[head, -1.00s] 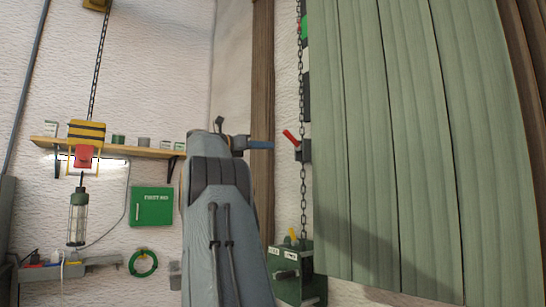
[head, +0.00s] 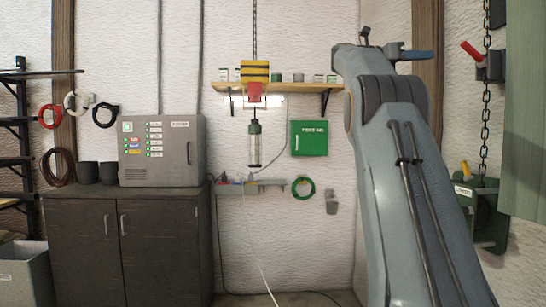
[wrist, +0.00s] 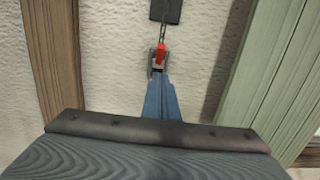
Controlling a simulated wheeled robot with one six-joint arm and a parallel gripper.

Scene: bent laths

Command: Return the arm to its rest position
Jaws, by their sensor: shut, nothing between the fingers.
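My arm (head: 405,180) rises on the right of the head view, its upper end bent over. My gripper (head: 430,55) shows there as blue fingers pointing right, a little left of a red-handled lever (head: 470,52) in the picture. In the wrist view the blue fingers of my gripper (wrist: 158,80) are together with nothing held. Their tips point up the picture at the red lever (wrist: 160,53); whether they touch it I cannot tell. A dark ribbed part of my own arm covers the bottom of the wrist view.
A chain (head: 486,110) hangs by the lever, above a green box (head: 490,225). A green slatted panel (head: 525,120) stands at the right edge.

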